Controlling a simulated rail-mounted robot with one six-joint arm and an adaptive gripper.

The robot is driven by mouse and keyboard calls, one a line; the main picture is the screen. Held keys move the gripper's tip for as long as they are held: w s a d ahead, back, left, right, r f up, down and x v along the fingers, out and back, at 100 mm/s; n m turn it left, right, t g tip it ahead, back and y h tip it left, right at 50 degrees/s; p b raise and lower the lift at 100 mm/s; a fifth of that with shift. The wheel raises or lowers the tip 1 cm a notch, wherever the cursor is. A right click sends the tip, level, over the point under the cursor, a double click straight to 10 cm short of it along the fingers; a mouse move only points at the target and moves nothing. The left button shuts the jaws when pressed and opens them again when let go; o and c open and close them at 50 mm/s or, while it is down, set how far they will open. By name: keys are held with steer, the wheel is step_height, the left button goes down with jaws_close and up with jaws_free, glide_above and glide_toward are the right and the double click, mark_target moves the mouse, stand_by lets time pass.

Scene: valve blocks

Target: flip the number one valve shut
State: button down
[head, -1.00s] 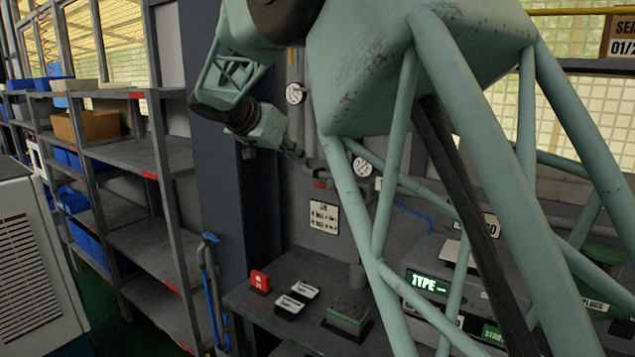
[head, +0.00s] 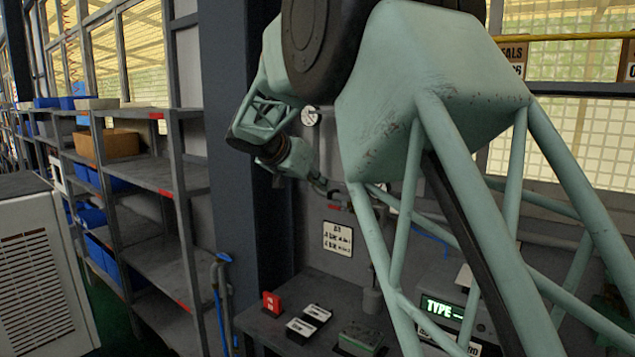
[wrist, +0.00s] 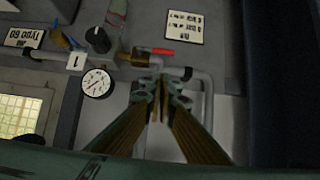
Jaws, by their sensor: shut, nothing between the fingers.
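A valve with a red handle (wrist: 162,52) and a brass body (wrist: 135,59) sits on a pipe on the wall. The handle lies sideways in the wrist view, roughly along the pipe. It also shows as a small red bar in the head view (head: 334,207). A small plate marked 1 (wrist: 75,61) is left of the brass body. My gripper (wrist: 159,88) is shut and empty, its fingertips just below the red handle in the wrist view. In the head view my gripper (head: 326,189) is close to the handle. I cannot tell whether they touch.
A round gauge (wrist: 96,83), a black knob (wrist: 99,40) and grey pipe (wrist: 203,82) are near the valve. A wall sign (head: 337,238) hangs below it in the head view. A bench with a red block (head: 271,304) stands beneath; shelves (head: 150,172) are at left.

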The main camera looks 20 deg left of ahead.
steer(key=w+d+f, duration=0.1)
steer(key=w+f, duration=0.3)
steer(key=f, duration=0.2)
steer(key=shift+w+f, duration=0.25)
steer(key=shift+w, duration=0.05)
